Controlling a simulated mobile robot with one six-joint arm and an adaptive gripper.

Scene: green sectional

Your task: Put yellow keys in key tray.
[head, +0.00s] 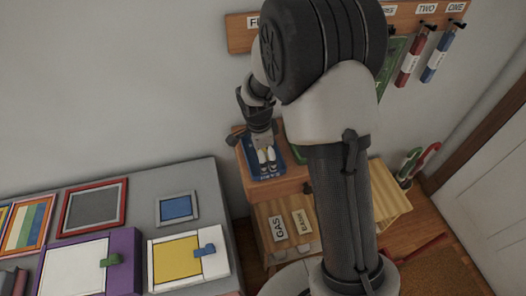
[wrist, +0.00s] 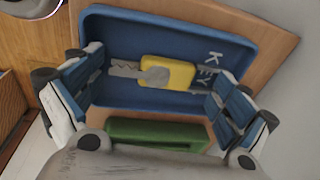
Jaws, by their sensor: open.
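The key tray (wrist: 240,50) is a shallow blue tray with raised rims and white lettering. In the head view the tray (head: 255,168) sits on a small wooden cabinet by the wall. The yellow keys (wrist: 167,73), a yellow head with grey metal parts, lie over the tray floor within its rims. My gripper (wrist: 158,72) is open above the tray, one finger on each side of the keys, with gaps showing. In the head view my gripper (head: 266,157) points down at the tray; the keys cannot be made out there.
A green object (wrist: 155,132) lies beside the tray's near rim. A grey table with framed pictures (head: 92,207) stands to the left. A wooden rack (head: 240,36) with hanging tools is on the wall behind. Below are signs (head: 279,229) on the cabinet.

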